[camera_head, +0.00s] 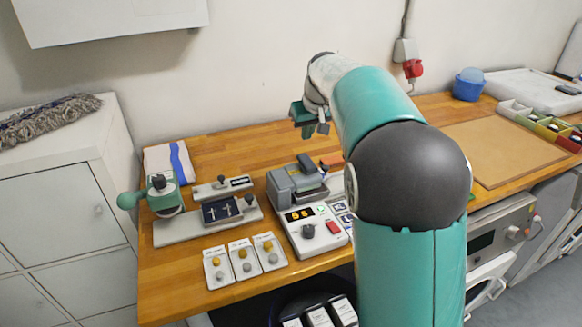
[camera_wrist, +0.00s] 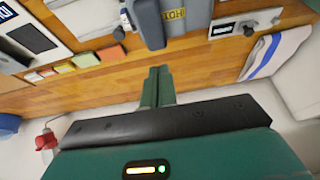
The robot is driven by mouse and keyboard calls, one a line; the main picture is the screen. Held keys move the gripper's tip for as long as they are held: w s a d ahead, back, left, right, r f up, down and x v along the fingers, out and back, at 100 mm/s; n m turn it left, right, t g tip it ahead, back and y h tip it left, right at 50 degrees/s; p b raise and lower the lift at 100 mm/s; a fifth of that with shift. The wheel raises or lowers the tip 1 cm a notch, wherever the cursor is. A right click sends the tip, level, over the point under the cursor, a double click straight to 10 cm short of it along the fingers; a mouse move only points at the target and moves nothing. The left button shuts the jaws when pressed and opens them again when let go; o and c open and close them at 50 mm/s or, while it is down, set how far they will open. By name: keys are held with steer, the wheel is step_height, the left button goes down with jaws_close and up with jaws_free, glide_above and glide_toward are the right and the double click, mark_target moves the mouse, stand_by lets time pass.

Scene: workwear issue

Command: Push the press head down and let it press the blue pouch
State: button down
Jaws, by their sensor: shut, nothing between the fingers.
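The grey press (camera_head: 297,183) stands mid-bench behind a white control box (camera_head: 312,230) with a lit yellow display. In the wrist view the grey press (camera_wrist: 186,18) is at the top edge, with a yellow "HOT" label. I cannot tell from these views how far down its head is. The blue pouch cannot be made out; the press or my arm may hide it. My teal gripper (camera_head: 310,122) is raised above and behind the press, apart from it. In the wrist view its fingers (camera_wrist: 158,84) are together and empty, pointing toward the press.
Left of the press is a grey fixture (camera_head: 172,233) with a dark blue plate, and a green-handled tool (camera_head: 160,196). Three small cards with buttons (camera_head: 244,259) lie in front. A folded white-and-blue cloth (camera_head: 168,161) lies behind. A brown board (camera_head: 500,150) lies at right.

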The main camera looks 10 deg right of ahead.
step_height(320, 180, up, 6)
steer(key=shift+r, duration=0.25)
stand_by(0.6)
stand_by(0.4)
